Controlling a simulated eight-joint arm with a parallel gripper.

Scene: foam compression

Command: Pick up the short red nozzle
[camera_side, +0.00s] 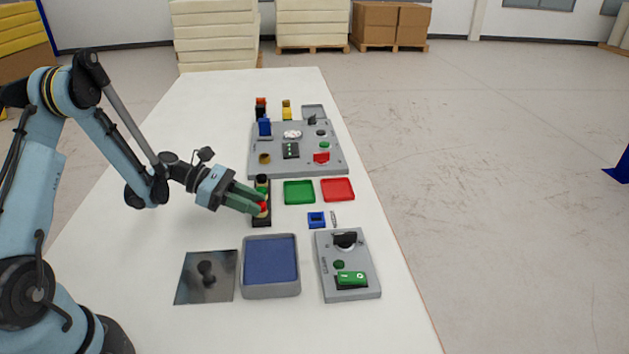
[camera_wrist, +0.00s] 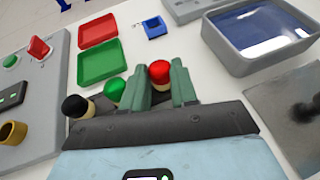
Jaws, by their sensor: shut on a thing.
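The short red nozzle (camera_side: 263,206) is at the near end of a black holder (camera_side: 262,222). In the wrist view its round red top (camera_wrist: 159,71) shows between the two green fingers of my gripper (camera_wrist: 166,82). My gripper (camera_side: 262,203) reaches in from the left and is shut on the red nozzle. The nozzle's lower part is hidden, so I cannot tell whether it still sits in the holder. A green nozzle (camera_wrist: 115,90) and a black nozzle (camera_wrist: 75,106) stand in the holder beside the fingers.
A green tray (camera_side: 299,192) and a red tray (camera_side: 338,189) lie right of the holder. A small blue block (camera_side: 316,220) is nearby. A grey bin with a blue inside (camera_side: 271,292), a dark plate (camera_side: 190,290) and a switch panel (camera_side: 329,287) are in front. A larger panel (camera_side: 265,173) stands behind.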

